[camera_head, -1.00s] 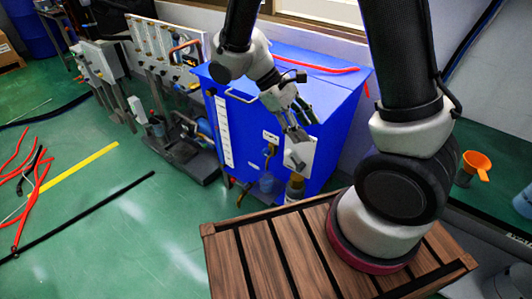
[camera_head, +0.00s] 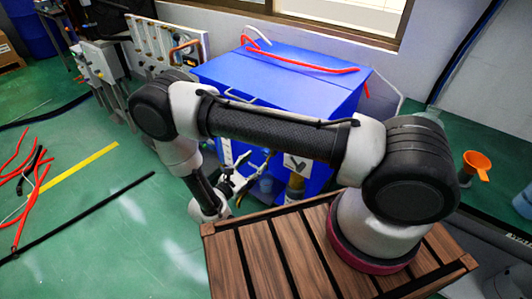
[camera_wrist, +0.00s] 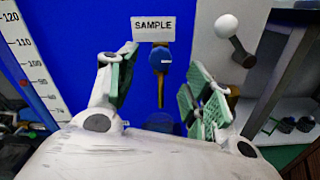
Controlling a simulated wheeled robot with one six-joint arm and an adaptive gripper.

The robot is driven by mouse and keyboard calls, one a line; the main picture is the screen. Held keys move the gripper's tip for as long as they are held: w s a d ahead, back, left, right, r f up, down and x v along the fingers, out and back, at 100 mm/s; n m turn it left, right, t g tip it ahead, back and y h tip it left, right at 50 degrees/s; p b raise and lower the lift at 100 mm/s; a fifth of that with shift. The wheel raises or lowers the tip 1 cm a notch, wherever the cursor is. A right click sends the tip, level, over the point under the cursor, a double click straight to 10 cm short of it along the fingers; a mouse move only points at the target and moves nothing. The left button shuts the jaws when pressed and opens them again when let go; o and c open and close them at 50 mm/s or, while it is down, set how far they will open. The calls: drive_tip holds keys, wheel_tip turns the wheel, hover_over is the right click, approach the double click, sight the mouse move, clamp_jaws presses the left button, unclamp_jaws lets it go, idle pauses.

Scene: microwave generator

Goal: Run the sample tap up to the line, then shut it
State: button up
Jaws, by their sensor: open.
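The sample tap (camera_wrist: 160,58) hangs on the blue cabinet front under a white SAMPLE label (camera_wrist: 153,29) in the wrist view. It has a round blue knob and a brass body. Below it, a blue container (camera_wrist: 162,123) is partly hidden by my gripper; it shows dimly in the head view (camera_head: 265,187). No line or fill level can be made out on it. My gripper (camera_head: 243,180) is low in front of the cabinet, its jaws apart and empty. In the wrist view its green-padded fingers stand either side of the tap, apparently not touching it.
The blue cabinet (camera_head: 280,85) has red and white hoses on top. A numbered scale (camera_wrist: 35,65) runs along its left side. Right of the tap is a lever with a white ball (camera_wrist: 227,25). A wooden slatted platform (camera_head: 262,262) lies in front. An orange funnel (camera_head: 477,163) stands at right.

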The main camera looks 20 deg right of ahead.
drive_tip(key=x, duration=0.7)
drive_tip(key=shift+w+d, duration=0.2)
drive_tip(key=shift+d, duration=0.1)
drive_tip(key=c, duration=1)
